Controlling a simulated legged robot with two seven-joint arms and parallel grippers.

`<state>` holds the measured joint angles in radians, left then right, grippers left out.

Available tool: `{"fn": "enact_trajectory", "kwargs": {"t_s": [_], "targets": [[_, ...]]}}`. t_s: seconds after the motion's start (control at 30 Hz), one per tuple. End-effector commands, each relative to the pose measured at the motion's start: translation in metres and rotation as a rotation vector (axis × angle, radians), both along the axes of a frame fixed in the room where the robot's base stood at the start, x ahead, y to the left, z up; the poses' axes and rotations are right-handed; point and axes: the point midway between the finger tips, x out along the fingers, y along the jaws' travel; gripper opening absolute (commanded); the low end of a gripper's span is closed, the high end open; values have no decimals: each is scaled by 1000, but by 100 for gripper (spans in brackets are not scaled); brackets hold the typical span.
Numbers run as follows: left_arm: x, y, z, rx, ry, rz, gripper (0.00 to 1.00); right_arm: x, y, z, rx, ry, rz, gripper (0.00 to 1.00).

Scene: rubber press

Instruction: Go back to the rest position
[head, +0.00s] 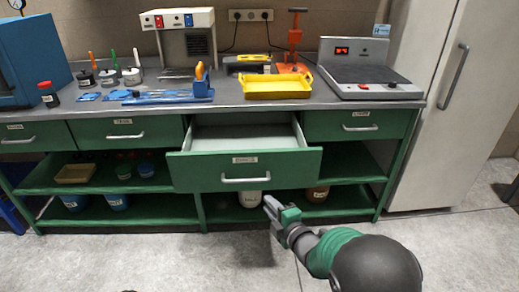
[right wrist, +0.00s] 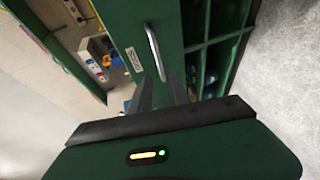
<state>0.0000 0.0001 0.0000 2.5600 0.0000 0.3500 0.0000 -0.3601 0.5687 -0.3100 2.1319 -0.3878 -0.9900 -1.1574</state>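My right gripper (head: 272,207) is in front of the bench, low and just below the pulled-out middle drawer (head: 245,165). In the right wrist view its two dark fingers (right wrist: 162,92) stand apart with nothing held between them. The drawer's silver handle (head: 245,180) is apart from the gripper in the head view; in the wrist view the handle (right wrist: 155,52) shows beyond the fingertips. The drawer's inside looks empty. My left gripper does not show.
On the bench (head: 235,100) stand a yellow tray (head: 277,88), an orange press (head: 295,62), a hot plate (head: 368,78) and several small tools. Lower shelves hold bottles and tubs. A white cabinet (head: 460,110) stands at right. The grey floor (head: 150,262) in front is clear.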

Motion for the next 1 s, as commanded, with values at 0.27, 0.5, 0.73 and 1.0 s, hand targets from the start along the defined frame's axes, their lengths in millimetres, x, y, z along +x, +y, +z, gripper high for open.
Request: {"fn": "enact_trajectory", "kwargs": {"t_s": [0.27, 0.5, 0.73, 1.0], "targets": [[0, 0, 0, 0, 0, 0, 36, -74, -90, -50, 429, 550, -514, 21], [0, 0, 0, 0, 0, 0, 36, -211, -124, -93, 816, 994, -1085, 21], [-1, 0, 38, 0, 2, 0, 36, -291, -124, -64, 965, 1168, -1409, 21], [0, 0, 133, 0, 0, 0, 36, -290, -124, 30, 960, 1167, -1405, 21]]}}
